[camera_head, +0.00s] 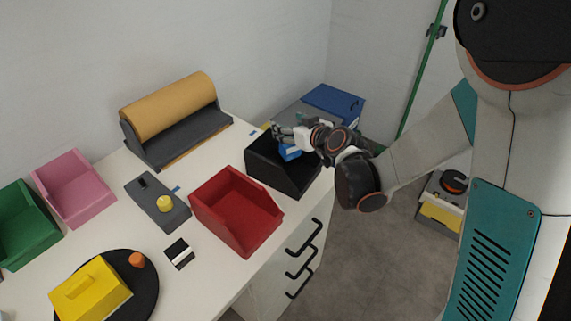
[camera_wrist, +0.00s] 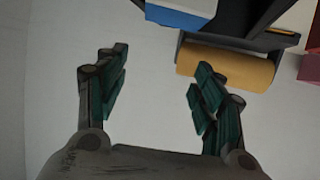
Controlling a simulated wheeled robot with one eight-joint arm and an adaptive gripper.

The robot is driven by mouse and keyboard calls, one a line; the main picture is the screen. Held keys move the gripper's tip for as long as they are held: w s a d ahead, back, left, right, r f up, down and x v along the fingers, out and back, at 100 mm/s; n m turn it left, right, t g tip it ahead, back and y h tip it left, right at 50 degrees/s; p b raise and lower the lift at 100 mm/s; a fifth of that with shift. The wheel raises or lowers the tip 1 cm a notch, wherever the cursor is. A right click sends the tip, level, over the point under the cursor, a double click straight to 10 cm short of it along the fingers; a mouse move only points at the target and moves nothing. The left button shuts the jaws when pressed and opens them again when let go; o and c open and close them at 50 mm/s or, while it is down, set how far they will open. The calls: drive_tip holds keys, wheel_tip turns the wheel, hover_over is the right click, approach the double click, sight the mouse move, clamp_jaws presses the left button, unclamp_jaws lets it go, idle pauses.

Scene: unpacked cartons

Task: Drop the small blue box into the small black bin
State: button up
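The small black bin (camera_head: 290,178) stands at the table's right edge, beside the red bin. The small blue box (camera_head: 289,152) shows at the bin's opening, below my gripper (camera_head: 275,132). I cannot tell whether it rests on the bin's inside. In the wrist view my gripper's two fingers (camera_wrist: 158,88) are spread apart with nothing between them. A blue block with a pale side, apparently the same box (camera_wrist: 182,14), is at the top edge of that view, apart from the fingers. Dark walls beside it look like part of the black bin (camera_wrist: 238,14).
A red bin (camera_head: 235,215) stands left of the black bin. A brown roll on a dark holder (camera_head: 180,140) is behind it, against the wall. Pink (camera_head: 75,190) and green (camera_head: 25,230) bins are farther left. A larger blue container (camera_head: 333,100) lies beyond the table's far end.

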idle(0.3)
drive_tip(key=v, duration=1.2)
drive_tip(key=s+d+r+m+g+h, duration=0.1)
drive_tip(key=s+d+m+g+h, duration=0.1)
drive_tip(key=s+d, duration=0.5)
drive_tip(key=s+d+r+m+g+h, duration=0.2)
drive_tip(key=s+d+m+h, duration=0.2)
drive_tip(key=s, duration=1)
drive_tip(key=d+h, duration=0.1)
drive_tip(key=d, duration=0.1)
drive_tip(key=shift+s+d, duration=0.3)
drive_tip(key=shift+d, duration=0.05)
